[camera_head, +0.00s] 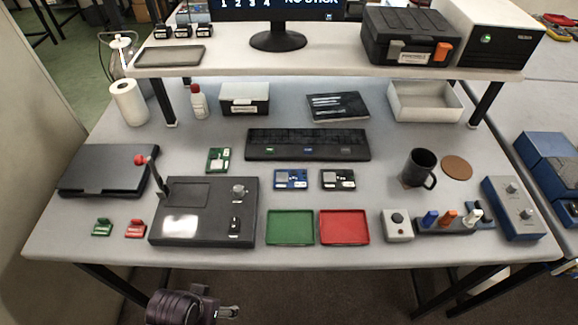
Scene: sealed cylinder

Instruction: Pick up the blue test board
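The blue test board (291,179) lies flat on the grey table, just in front of the long black rack (307,145). A black board (338,179) lies to its right, with a small gap between them. A green board (218,160) lies farther left. Part of my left arm shows at the bottom edge, with the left gripper (228,312) low in front of the table and well away from the blue board. Its fingers are too small and partly hidden to tell their opening. My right gripper is not in view.
A green tray (290,228) and a red tray (344,227) lie in front of the boards. A black test station (204,211) with a red-knobbed lever stands to the left. A dark mug (419,168) stands to the right. Bare table surrounds the blue board's front side.

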